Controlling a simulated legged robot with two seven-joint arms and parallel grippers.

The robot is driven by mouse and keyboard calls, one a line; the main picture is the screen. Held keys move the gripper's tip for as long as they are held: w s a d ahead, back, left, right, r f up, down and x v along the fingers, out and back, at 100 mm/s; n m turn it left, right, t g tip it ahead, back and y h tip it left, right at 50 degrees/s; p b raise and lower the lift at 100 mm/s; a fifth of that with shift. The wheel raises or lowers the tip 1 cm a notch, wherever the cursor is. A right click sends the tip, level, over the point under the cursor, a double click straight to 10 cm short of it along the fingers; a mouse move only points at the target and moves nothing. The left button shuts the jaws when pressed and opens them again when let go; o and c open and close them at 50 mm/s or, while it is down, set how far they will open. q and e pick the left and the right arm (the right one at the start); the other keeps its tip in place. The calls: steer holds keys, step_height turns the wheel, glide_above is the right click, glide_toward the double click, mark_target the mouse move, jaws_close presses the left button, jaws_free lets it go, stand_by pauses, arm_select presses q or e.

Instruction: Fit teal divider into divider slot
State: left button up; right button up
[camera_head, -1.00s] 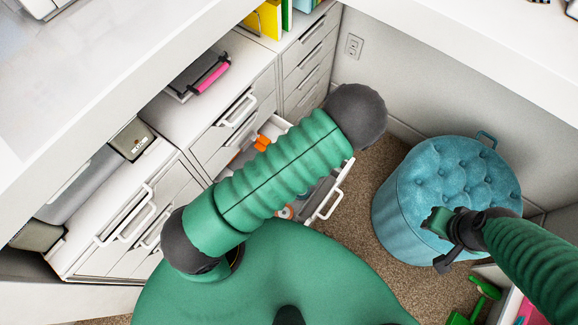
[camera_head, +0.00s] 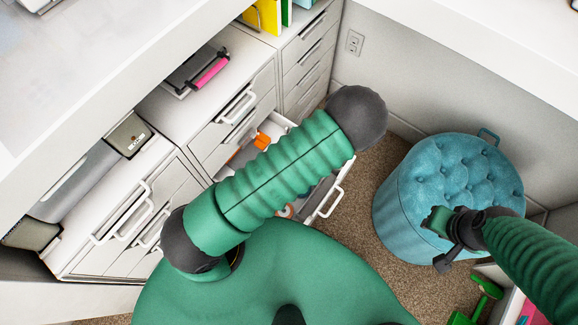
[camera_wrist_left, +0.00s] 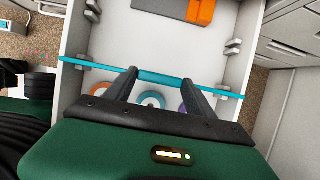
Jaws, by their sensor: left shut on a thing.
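The teal divider (camera_wrist_left: 102,67) shows in the left wrist view as a thin bar running across the open white drawer (camera_wrist_left: 130,50). Its ends overlap both drawer side walls in the picture. My left gripper (camera_wrist_left: 160,78) is shut on its middle. Grey slot brackets (camera_wrist_left: 232,46) sit on the inner walls; the lower right bracket (camera_wrist_left: 222,89) lies close beside the divider's right end. I cannot tell whether the divider is above or in the slot. In the head view my arm hides the divider and left gripper. My right gripper (camera_head: 440,240) appears open and empty in front of the ottoman.
The drawer holds an orange and grey item (camera_wrist_left: 190,10) at one end and rings (camera_wrist_left: 152,99) behind my fingers. White cabinets (camera_head: 125,215) stand at the left. A teal tufted ottoman (camera_head: 410,200) stands at the right. A green object (camera_head: 487,288) lies near the lower right.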

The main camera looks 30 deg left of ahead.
arm_select(q)
steer(key=shift+f+b, duration=1)
steer(key=shift+f, duration=0.5)
steer(key=o, duration=1.4)
steer(key=shift+o, duration=0.2)
steer(key=p+v, duration=0.7)
steer(key=v, duration=0.9)
steer(key=shift+r, duration=0.4)
